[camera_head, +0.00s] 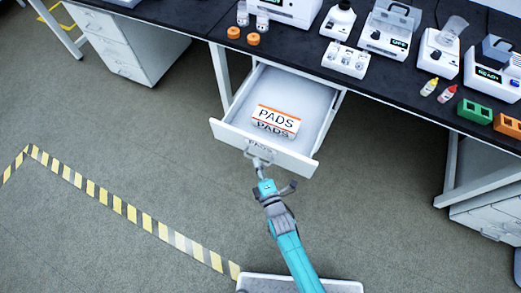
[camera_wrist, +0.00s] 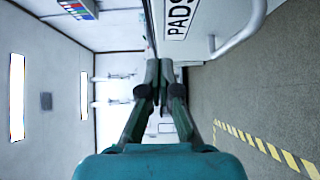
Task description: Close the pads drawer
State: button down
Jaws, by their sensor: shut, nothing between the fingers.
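The white pads drawer (camera_head: 228,134) stands pulled out from under the dark bench. A white and orange box marked PADS (camera_head: 276,121) lies inside it. The drawer front has a PADS label and a bar handle (camera_head: 259,153). In the wrist view the label (camera_wrist: 180,18) and the handle (camera_wrist: 240,32) show at the top right. My gripper (camera_head: 260,172) is shut and empty, just in front of the drawer front by the handle. In the wrist view its fingertips (camera_wrist: 158,68) are together close to the drawer front; I cannot tell whether they touch it.
The dark bench top (camera_head: 185,17) carries several instruments, bottles and jars above the drawer. A white drawer cabinet (camera_head: 120,50) stands at the left and another (camera_head: 490,212) at the right. The floor around the drawer is clear, with yellow striped tape (camera_head: 130,212) at the left.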

aim_at(257, 142)
jog(key=shift+w+d, duration=0.2)
jog(key=shift+w, duration=1.1)
jog(key=shift+w+d, duration=0.2)
jog(key=shift+w, duration=1.1)
